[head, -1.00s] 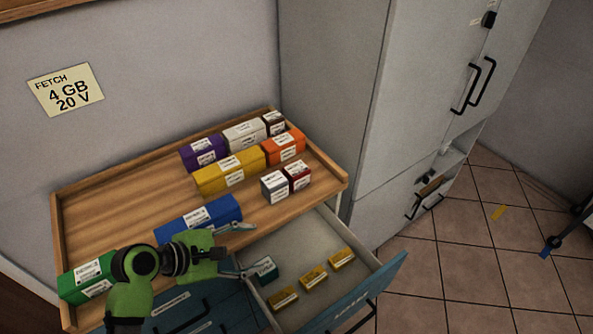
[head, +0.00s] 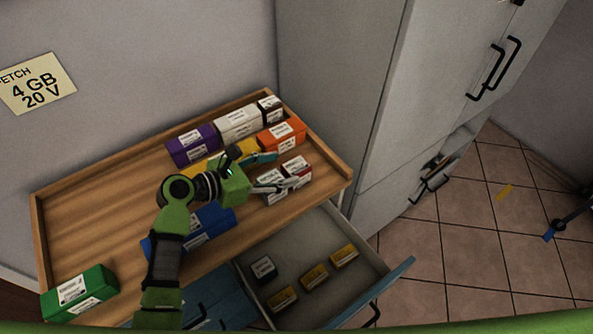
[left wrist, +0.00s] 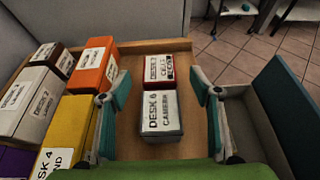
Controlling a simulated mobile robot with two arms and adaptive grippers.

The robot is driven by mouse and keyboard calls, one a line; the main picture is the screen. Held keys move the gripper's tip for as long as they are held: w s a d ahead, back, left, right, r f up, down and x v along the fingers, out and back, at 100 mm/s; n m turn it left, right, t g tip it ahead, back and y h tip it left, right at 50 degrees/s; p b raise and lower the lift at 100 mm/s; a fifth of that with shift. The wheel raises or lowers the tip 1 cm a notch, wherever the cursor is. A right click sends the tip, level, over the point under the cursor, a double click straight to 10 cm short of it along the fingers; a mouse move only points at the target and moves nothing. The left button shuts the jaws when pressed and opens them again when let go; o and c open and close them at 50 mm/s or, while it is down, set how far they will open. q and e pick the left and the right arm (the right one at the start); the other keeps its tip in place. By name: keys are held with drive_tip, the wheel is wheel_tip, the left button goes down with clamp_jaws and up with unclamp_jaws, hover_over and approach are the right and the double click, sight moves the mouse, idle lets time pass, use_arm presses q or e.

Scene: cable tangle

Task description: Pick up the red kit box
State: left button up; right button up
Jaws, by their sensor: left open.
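The red kit box (head: 299,167) is small, with a white label on top, and stands at the right end of the wooden tray. My left gripper (head: 276,171) is open and empty above these two boxes. In the left wrist view its fingers (left wrist: 161,90) are apart on either side of them, apparently without touching. In the head view the gripper partly covers the grey box. My right gripper is not in view.
An orange box (head: 282,135) and a yellow box (head: 201,166) stand close to the left finger. The wooden tray (head: 95,205) has bare room at left. Below, an open drawer (head: 330,228) holds several small boxes. A tall grey cabinet (head: 345,90) stands behind.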

sight(292, 167)
use_arm(q)
drive_tip(key=shift+x, duration=1.05)
drive_tip(key=x, duration=0.3)
drive_tip(key=shift+w+f+p, duration=0.1)
drive_tip(key=shift+f+p, duration=0.3)
drive_tip(key=shift+w+d+f, duration=0.1)
drive_tip(key=shift+w+f, duration=0.05)
drive_tip(key=shift+c, duration=0.9)
drive_tip(key=c, duration=1.2)
drive_tip(key=shift+c, duration=0.2)
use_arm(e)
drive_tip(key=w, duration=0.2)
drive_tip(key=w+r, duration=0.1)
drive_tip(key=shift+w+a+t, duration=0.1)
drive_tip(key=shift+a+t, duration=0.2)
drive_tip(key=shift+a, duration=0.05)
